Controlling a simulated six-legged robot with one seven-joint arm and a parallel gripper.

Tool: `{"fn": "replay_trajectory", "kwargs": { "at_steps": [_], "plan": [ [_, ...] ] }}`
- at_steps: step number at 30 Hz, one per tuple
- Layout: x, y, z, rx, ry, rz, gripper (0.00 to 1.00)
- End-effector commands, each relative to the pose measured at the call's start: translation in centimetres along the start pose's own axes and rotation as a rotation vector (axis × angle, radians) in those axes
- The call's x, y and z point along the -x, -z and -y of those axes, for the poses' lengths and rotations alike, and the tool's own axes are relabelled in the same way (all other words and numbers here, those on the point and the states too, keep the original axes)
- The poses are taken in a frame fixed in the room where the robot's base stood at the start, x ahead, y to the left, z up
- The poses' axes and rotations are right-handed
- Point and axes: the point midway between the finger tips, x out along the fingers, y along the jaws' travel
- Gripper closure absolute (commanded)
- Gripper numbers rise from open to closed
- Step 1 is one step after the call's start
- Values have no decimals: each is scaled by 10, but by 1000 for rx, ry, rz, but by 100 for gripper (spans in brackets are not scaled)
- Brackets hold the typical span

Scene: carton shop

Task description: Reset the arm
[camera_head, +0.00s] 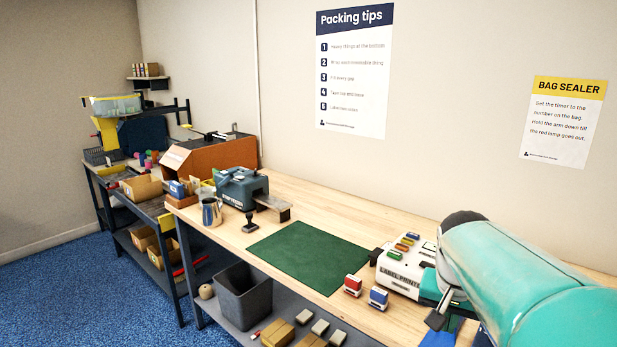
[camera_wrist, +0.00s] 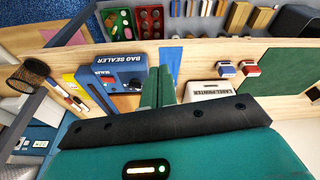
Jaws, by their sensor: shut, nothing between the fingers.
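My teal arm (camera_head: 530,280) fills the lower right of the head view, in front of the bench's right part. My gripper (camera_wrist: 158,85) shows in the wrist view as two teal fingers beyond a black bar. The fingers are together with nothing between them. They are over the bench, between the bag sealer (camera_wrist: 118,78) and the label printer (camera_wrist: 210,90). I cannot clearly make out the gripper in the head view, and the height of the fingertips above the bench is hard to tell.
The label printer also shows in the head view (camera_head: 399,277), close to my arm, with a red stamp (camera_head: 353,285) and a blue stamp (camera_head: 378,298). The green mat (camera_head: 297,256) is bare. A dark bin (camera_head: 243,295) stands below. A mesh cup (camera_wrist: 29,72) is left in the wrist view.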

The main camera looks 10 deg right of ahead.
Motion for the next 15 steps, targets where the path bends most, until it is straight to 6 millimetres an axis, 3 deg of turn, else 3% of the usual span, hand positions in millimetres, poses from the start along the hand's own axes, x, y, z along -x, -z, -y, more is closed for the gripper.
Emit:
{"fn": "replay_trajectory", "kwargs": {
  "at_steps": [1,6,12,15],
  "plan": [
    [10,-19,15,70,20,-32,100],
    [29,-79,44,281,98,-116,100],
    [38,-143,62,502,212,-204,100],
    [38,-162,66,573,252,-230,100]
  ]
}}
